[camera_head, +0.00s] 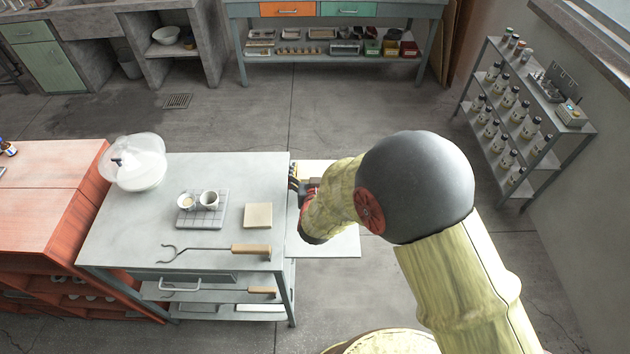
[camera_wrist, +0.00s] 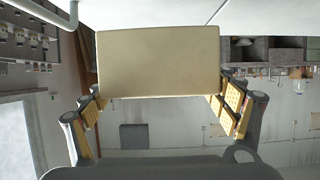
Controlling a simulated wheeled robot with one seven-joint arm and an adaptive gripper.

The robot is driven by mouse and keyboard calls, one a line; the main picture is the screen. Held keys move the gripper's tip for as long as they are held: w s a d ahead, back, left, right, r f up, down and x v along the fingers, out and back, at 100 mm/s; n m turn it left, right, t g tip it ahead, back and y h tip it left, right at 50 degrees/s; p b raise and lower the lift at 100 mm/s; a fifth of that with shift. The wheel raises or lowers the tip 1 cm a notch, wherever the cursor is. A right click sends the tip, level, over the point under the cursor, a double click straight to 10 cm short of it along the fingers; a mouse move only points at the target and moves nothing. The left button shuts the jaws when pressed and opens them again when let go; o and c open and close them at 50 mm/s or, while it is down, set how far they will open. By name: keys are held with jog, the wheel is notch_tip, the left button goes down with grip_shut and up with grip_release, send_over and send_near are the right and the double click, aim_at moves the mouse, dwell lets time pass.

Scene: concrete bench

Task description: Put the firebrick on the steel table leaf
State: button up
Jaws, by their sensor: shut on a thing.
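The firebrick (camera_wrist: 158,62) is a plain beige block. It fills the upper middle of the wrist view, between the two yellow-padded fingers of my gripper (camera_wrist: 160,100), which is shut on it. In the head view my gripper (camera_head: 300,186) is at the right edge of the steel table, by the pale table leaf (camera_head: 336,244). My arm hides much of the leaf and most of the brick there. I cannot tell whether the brick touches the leaf.
The steel table top (camera_head: 140,230) holds a glass dome (camera_head: 138,160), a gridded tile (camera_head: 205,222) with two cups, a beige square slab (camera_head: 258,215) and wooden-handled tongs (camera_head: 215,250). A red cabinet (camera_head: 45,215) adjoins at left. A bottle rack (camera_head: 525,115) stands far right.

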jog(key=shift+w+a+f, duration=0.1)
jog(key=shift+w+f, duration=0.5)
jog(key=shift+w+f+b, duration=0.15)
jog(key=shift+f+b, duration=0.35)
jog(key=shift+f, duration=0.35)
jog(key=shift+w+f+b, duration=0.1)
jog(key=shift+f+b, duration=0.4)
jog(key=shift+f, duration=0.35)
jog(key=shift+f, duration=0.2)
jog(key=o, duration=1.5)
jog(key=shift+s, duration=0.1)
